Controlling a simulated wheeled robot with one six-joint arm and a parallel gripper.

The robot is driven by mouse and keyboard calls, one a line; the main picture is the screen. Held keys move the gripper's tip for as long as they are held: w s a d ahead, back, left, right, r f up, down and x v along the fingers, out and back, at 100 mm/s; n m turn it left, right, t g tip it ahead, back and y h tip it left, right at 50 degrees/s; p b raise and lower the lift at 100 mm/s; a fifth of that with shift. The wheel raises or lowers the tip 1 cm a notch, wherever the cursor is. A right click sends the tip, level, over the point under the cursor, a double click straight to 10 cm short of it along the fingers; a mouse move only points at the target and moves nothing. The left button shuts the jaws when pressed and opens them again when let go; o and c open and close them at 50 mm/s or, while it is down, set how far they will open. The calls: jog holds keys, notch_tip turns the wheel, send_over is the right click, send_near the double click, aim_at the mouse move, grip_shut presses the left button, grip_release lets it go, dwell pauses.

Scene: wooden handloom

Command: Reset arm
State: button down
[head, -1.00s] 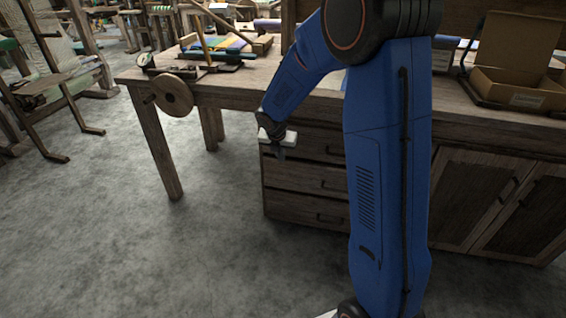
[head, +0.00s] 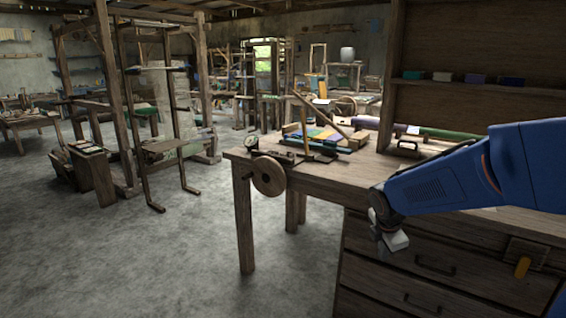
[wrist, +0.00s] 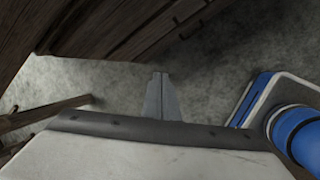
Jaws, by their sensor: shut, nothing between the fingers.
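My gripper (head: 386,250) hangs at the end of my blue arm, beside the front left corner of the wooden workbench's drawer unit (head: 420,262) in the head view. It points downward and is apart from anything I can make out. In the wrist view, the two grey fingers of my gripper (wrist: 160,78) are together, with nothing between them, above the grey floor (wrist: 225,75). Part of my arm covers the right of the bench top in the head view.
Wooden drawer fronts (wrist: 100,25) are close in the wrist view. A loom frame (head: 115,95) stands left. The floor (head: 150,255) at front left is clear.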

jog(key=s+r+m+y, duration=0.1)
jog(key=s+r+m, duration=0.2)
jog(key=s+m, duration=0.7)
jog(key=s+a+r+m+t+y, duration=0.1)
jog(key=s+r+m, duration=0.2)
jog(key=s+m, duration=0.7)
jog(key=s, duration=0.9)
jog(key=shift+s+a+r, duration=0.15)
jog(key=shift+a+r, duration=0.05)
jog(key=shift+a, duration=0.05)
jog(key=shift+d, duration=0.1)
